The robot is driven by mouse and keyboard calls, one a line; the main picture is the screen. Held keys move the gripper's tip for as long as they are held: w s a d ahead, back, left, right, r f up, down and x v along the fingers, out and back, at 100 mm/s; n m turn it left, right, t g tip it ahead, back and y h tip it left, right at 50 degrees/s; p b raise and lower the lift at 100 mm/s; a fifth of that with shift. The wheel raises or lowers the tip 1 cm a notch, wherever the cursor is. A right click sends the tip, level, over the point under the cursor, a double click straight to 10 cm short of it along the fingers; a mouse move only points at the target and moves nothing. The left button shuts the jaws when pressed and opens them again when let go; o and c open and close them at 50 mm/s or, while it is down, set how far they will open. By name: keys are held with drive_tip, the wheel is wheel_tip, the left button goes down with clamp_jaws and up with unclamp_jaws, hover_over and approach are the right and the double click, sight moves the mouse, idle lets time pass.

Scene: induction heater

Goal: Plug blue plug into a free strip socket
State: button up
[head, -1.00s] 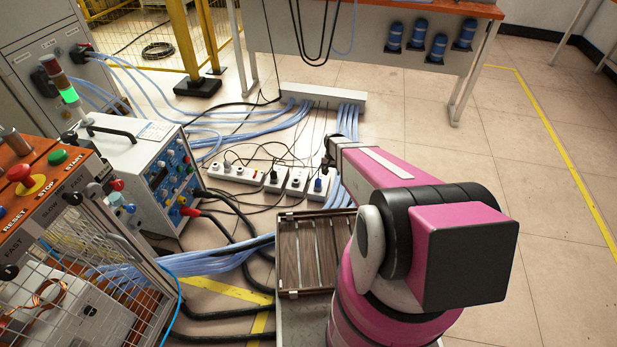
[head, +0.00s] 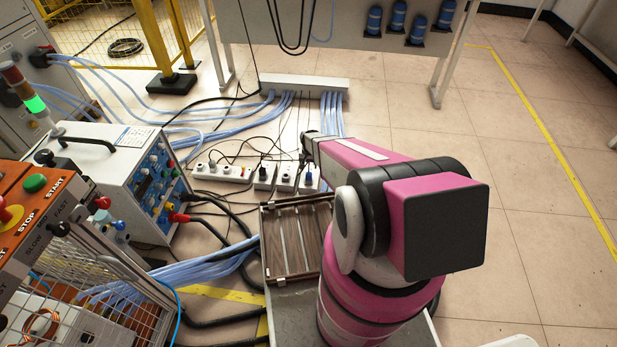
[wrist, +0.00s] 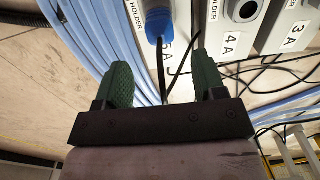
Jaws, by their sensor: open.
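The blue plug (wrist: 158,24) sits upright on a white holder marked 5 A in the wrist view, with a dark cable hanging from it. In the head view the blue plug (head: 309,179) is at the right end of the row of white units. My gripper (wrist: 163,75) is open, with its green fingers spread to either side of the line to the plug; it holds nothing. In the head view my gripper (head: 307,142) is small and partly hidden by my arm. A white socket strip (head: 222,172) with several sockets and plugs lies on the floor to the left.
Holders marked 4 A (wrist: 240,15) and 3 A (wrist: 293,30) stand beside the plug. Blue hoses (wrist: 80,40) and black cables run close by. A wooden slatted crate (head: 265,240) and the white instrument box (head: 130,175) stand nearer. Open floor lies right.

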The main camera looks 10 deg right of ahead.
sight(309, 175)
drive_tip(key=shift+f, duration=4.4)
clamp_jaws()
drive_tip(key=shift+r, duration=0.15)
drive_tip(key=shift+r, duration=2.85)
